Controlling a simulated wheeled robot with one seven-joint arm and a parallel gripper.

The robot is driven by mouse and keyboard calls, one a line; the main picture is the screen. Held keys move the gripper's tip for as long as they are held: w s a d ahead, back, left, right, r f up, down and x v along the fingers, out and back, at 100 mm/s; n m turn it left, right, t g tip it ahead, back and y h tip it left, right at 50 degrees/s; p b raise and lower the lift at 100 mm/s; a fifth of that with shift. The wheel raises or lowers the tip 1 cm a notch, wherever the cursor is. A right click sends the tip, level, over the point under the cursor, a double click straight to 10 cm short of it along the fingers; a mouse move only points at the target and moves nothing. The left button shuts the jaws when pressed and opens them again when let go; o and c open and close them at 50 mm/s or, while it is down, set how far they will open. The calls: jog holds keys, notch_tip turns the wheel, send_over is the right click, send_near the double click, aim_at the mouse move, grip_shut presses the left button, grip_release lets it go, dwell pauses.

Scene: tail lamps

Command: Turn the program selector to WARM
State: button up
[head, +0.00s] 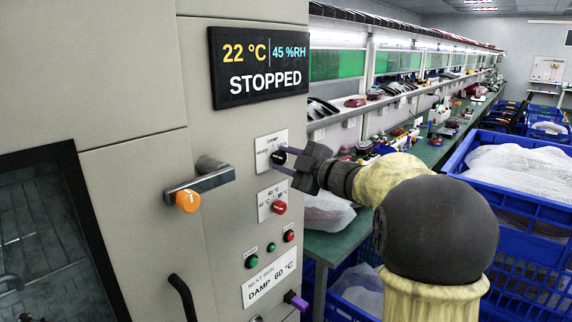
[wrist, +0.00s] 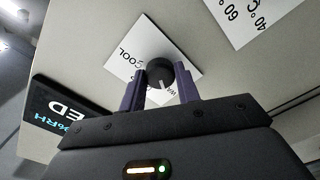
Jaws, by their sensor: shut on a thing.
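The program selector is a small black knob (wrist: 158,70) on a white plate on the grey machine front. The plate (head: 266,142) also shows in the head view, partly covered by my gripper. In the wrist view the word COOL is readable on the plate, and the knob's white pointer mark faces down towards my gripper, near a partly hidden label. My gripper (wrist: 161,88) has its two purple fingers on either side of the knob, shut on it. In the head view my gripper (head: 283,160) reaches the plate from the right.
A display (head: 259,66) reads 22 °C, 45 %RH, STOPPED. A metal lever with an orange end (head: 188,201) sticks out left of the selector. Below are a red knob (head: 280,207), buttons and a card (head: 270,278) reading NEXT RUN DAMP 60 °C. Blue crates (head: 520,205) stand at right.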

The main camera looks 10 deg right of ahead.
jog(key=o, duration=1)
jog(key=shift+s, duration=0.1)
jog(key=b+v, duration=0.2)
jog(key=v, duration=1.5)
jog(key=shift+d, duration=0.1)
